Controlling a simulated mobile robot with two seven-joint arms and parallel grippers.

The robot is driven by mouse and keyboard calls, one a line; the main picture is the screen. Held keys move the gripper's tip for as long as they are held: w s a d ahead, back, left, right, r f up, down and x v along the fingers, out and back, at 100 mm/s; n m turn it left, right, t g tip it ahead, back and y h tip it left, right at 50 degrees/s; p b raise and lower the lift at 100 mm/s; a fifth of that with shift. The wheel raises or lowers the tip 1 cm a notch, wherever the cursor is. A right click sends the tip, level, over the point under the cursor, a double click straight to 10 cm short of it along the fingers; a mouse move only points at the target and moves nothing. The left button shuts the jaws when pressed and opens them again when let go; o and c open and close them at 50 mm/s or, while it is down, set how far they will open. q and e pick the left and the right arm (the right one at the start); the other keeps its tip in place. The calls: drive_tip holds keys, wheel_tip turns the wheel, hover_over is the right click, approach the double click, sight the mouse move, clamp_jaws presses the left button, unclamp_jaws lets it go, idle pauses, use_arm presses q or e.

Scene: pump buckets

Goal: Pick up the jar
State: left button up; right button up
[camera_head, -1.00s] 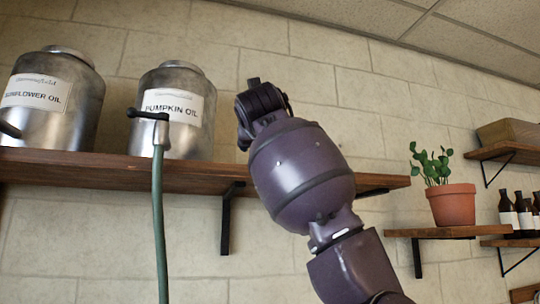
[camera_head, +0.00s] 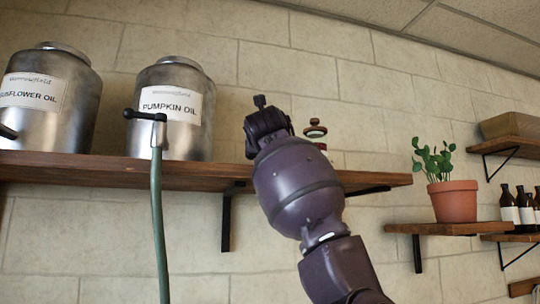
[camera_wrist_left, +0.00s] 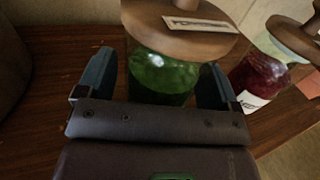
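A jar (camera_wrist_left: 160,75) with green contents and a wide wooden lid (camera_wrist_left: 185,22) carrying a label stands on the dark wooden shelf in the left wrist view. My left gripper (camera_wrist_left: 157,62) has its two blue fingers apart, one on each side of the green jar. A small gap shows at the left finger; contact on the right is unclear. The jar's base is hidden by the gripper body. In the head view my purple arm reaches up to the shelf and hides the gripper; a small lid-like top (camera_head: 315,130) shows beside it. My right gripper is not in view.
A jar (camera_wrist_left: 258,75) with red contents stands close on the right. On the long shelf (camera_head: 110,170) are metal tins labelled sunflower oil (camera_head: 45,115) and pumpkin oil (camera_head: 190,135), with a green hose (camera_head: 158,220) hanging. A potted plant (camera_head: 452,200) and bottles are farther right.

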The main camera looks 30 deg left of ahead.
use_arm(q)
drive_tip(key=c, duration=1)
drive_tip(key=shift+c, duration=0.4)
drive_tip(key=shift+r, duration=0.15)
